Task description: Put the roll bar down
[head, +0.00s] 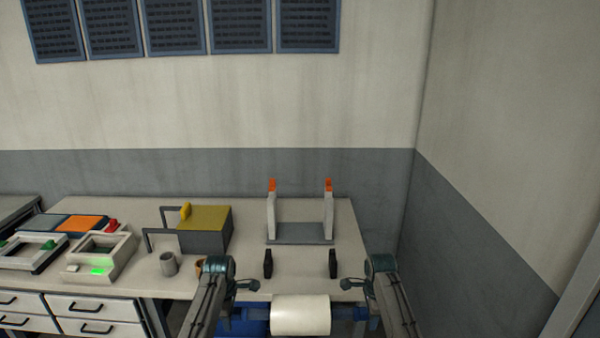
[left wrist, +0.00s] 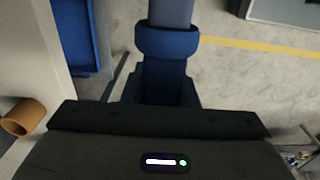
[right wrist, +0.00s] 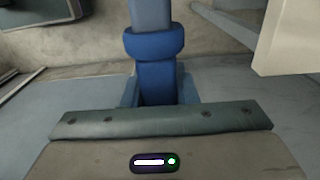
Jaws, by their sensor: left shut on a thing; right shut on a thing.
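The roll bar, a thick white roll (head: 300,315) on a blue bar, lies level across the bottom of the head view, in front of the table's edge. My left gripper (head: 258,313) is shut on its left end; the bar's blue shaft and collar (left wrist: 166,42) show in the left wrist view. My right gripper (head: 346,312) is shut on its right end, with the shaft and collar (right wrist: 153,45) in the right wrist view. A stand with two pale, orange-tipped uprights (head: 300,240) is on the table behind the roll. The fingertips are mostly hidden.
Two small black posts (head: 268,263) (head: 332,263) stand near the table's front edge. To the left are a yellow-topped grey box (head: 205,230), a grey cup (head: 169,264), a brown cup (left wrist: 22,118) and pale frames (head: 105,250). A wall is on the right.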

